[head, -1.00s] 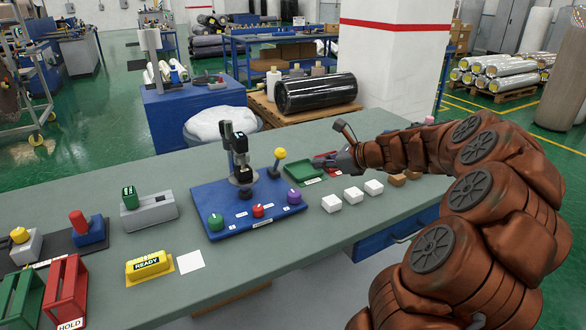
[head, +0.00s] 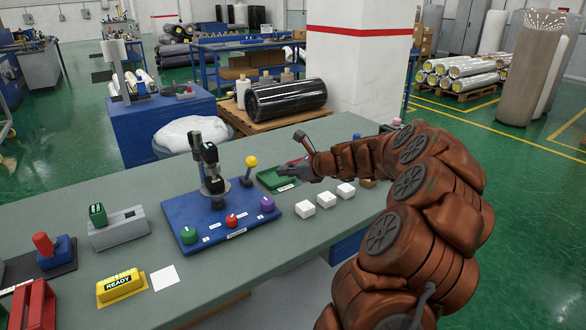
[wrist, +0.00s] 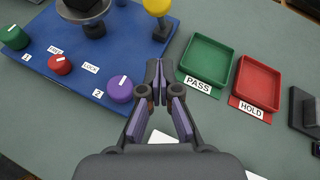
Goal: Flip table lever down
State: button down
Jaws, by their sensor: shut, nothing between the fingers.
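A lever with a yellow ball (head: 251,161) stands upright at the back right of the blue panel (head: 180,205). Its yellow knob (wrist: 158,6) shows at the top edge of the wrist view. A grey block (head: 120,229) with an upright green handle (head: 97,214) stands left of the panel. A red upright handle (head: 43,245) on a blue base is further left. Which of these is the table lever I cannot tell. My gripper (head: 298,168) is shut and empty, above the table right of the panel. In the wrist view, its fingertips (wrist: 158,66) are apart from the yellow-knob lever.
The panel also carries a green knob (head: 189,236), a red knob (head: 232,221), a purple knob (head: 267,204) and a dark upright device (head: 212,168). A green PASS tray (wrist: 207,60) and a red HOLD tray (wrist: 258,83) lie to the right. White blocks (head: 325,199) sit in front.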

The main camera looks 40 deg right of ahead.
aim_at(249, 169)
jog(key=w+a+p, duration=0.1)
jog(key=w+a, duration=0.1)
jog(key=w, duration=0.4)
jog(key=shift+w+a+f, duration=0.25)
jog(key=shift+w, duration=0.15)
jog(key=shift+r+p, duration=0.1)
jog(key=shift+p, duration=0.2)
